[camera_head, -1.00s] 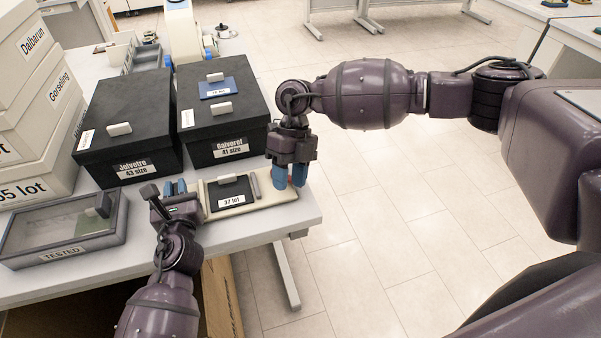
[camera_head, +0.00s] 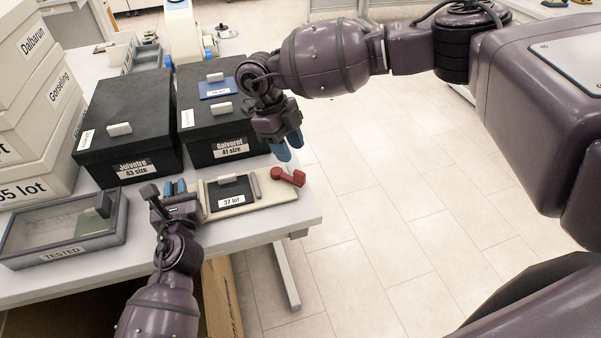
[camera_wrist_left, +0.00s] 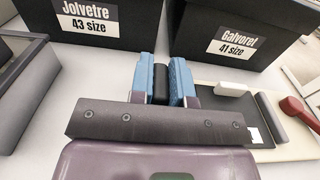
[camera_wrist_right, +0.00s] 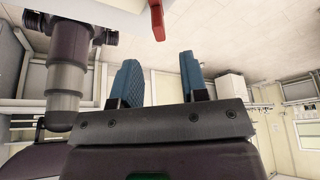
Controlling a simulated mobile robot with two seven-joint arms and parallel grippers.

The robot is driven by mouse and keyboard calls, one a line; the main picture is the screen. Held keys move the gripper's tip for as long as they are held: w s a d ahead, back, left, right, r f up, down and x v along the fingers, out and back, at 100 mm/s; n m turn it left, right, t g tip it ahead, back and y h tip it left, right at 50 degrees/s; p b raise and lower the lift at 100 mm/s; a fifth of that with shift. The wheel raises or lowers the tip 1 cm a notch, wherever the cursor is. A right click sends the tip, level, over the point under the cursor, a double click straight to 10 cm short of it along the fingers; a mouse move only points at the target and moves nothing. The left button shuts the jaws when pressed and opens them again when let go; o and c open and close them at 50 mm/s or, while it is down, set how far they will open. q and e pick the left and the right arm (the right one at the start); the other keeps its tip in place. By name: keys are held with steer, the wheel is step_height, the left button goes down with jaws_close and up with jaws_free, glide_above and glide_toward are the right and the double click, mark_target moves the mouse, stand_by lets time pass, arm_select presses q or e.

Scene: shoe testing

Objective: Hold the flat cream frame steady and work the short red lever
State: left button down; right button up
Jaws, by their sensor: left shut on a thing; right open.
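The flat cream frame (camera_head: 238,211) lies at the table's front right corner. My left gripper (camera_head: 175,187) is at the frame's left end, shut on a black grip (camera_wrist_left: 160,83). How the grip joins the frame is hidden. My right gripper (camera_head: 288,146) is open and empty, above and behind the lever, apart from it.
Black boxes labelled "Jolvetre" (camera_head: 128,140) and "Galvoret" (camera_head: 235,130) stand behind the frame. A grey tray marked "TESTED" (camera_head: 62,253) lies at the left, by stacked cream boxes (camera_head: 35,110). Open floor lies right of the table.

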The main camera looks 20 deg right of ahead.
mark_target(300, 172)
steer(key=x, duration=0.8)
steer(key=shift+c, duration=0.3)
jaws_close()
